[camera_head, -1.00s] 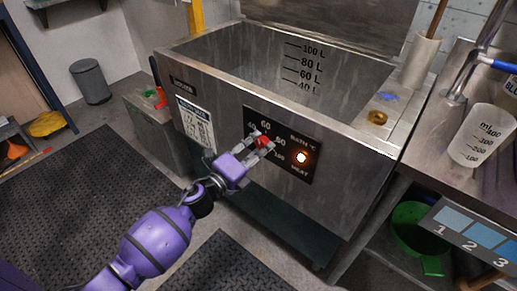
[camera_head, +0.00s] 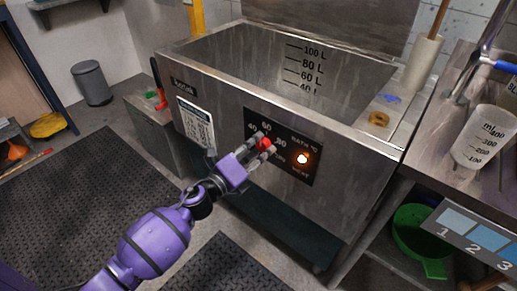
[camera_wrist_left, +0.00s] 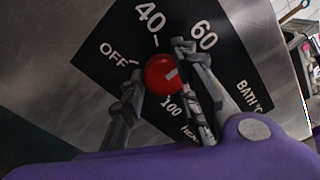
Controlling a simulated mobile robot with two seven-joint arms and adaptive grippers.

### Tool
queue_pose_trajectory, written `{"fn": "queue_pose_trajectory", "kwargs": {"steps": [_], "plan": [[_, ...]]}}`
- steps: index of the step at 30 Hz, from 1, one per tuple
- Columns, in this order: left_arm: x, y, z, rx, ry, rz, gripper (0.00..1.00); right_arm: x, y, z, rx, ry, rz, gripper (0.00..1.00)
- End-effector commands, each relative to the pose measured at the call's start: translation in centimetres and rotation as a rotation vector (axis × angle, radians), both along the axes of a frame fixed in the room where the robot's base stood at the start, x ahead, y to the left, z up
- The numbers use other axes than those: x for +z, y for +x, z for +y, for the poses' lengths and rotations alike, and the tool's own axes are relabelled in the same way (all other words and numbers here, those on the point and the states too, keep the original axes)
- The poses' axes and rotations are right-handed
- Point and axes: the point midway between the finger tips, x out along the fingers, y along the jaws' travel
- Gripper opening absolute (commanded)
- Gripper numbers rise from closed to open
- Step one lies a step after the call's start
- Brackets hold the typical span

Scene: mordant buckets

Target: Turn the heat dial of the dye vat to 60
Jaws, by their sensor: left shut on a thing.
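The dye vat (camera_head: 350,170) is a steel tub with a black dial panel (camera_head: 313,172) on its front. The red heat dial (camera_head: 264,144) sits on that panel among the marks. My left gripper (camera_head: 265,141) is shut on it, one finger on each side. In the left wrist view the red dial (camera_wrist_left: 159,75) is between the fingers (camera_wrist_left: 158,80). Its pale pointer slants right and slightly up, roughly toward the 60 side. A finger covers the rim there and hides the 80, so the exact reading cannot be told. OFF, 40, 60 and 100 show. My right gripper is out of view.
A lit orange lamp (camera_head: 302,159) is right of the dial. A label sheet (camera_head: 196,123) is on the vat's left front. A steel counter at right holds a measuring beaker (camera_head: 484,136). The floor before the vat is clear.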

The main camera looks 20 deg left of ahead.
Motion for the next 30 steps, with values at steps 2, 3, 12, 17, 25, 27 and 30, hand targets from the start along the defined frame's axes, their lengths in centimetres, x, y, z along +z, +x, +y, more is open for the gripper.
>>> {"fn": "queue_pose_trajectory", "kwargs": {"steps": [2, 3, 12, 17, 25, 27, 30], "plan": [[-1.1, -0.3, 0.1, 0.002, 0.003, 0.018, 0.35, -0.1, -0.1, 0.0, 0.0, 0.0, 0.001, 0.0], [-1.1, -0.3, 0.1, 0.002, 0.003, 0.017, 0.41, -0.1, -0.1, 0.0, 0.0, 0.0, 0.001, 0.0], [-0.7, -0.2, 0.1, 0.002, 0.001, 0.011, 0.42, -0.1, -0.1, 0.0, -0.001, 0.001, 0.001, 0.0], [-0.5, -0.2, 0.1, 0.001, 0.001, 0.009, 0.42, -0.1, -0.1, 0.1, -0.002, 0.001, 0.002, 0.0], [-0.5, -2.9, 1.1, 0.003, 0.0, 0.009, 0.42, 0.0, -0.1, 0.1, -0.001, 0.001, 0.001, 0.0], [-0.5, -4.4, 1.7, 0.003, 0.0, 0.01, 0.42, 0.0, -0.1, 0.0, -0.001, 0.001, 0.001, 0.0], [-0.6, -6.5, 2.4, 0.003, 0.0, 0.01, 0.42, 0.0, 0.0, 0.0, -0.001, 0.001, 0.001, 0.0]]}}
